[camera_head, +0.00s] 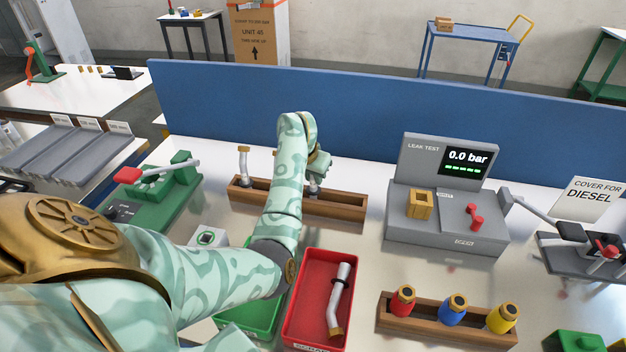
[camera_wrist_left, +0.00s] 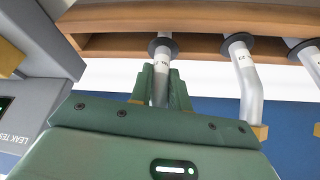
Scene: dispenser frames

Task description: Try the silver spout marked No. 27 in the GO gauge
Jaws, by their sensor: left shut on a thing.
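My left gripper (camera_head: 319,172) is at the right part of the wooden rack (camera_head: 340,207), shut on a silver spout (camera_head: 313,188). In the left wrist view, its green fingers (camera_wrist_left: 161,78) close around the pipe of this spout (camera_wrist_left: 161,92), just beyond its dark collar, which is at the rack. The small mark on the held spout is too small to read surely. A neighbouring silver spout (camera_wrist_left: 248,85) and a third one (camera_wrist_left: 312,62) stand in the rack. One spout (camera_head: 244,160) shows at the rack's left end. I cannot tell which fixture is the GO gauge.
A red tray (camera_head: 290,318) holds a loose spout (camera_head: 337,302); a green tray (camera_head: 224,330) lies beside it, partly behind my arm. A small pale box (camera_head: 206,238) stands left. The leak tester (camera_head: 443,240) and a rack of coloured bottles (camera_head: 425,329) are right. A blue partition (camera_head: 350,110) runs behind.

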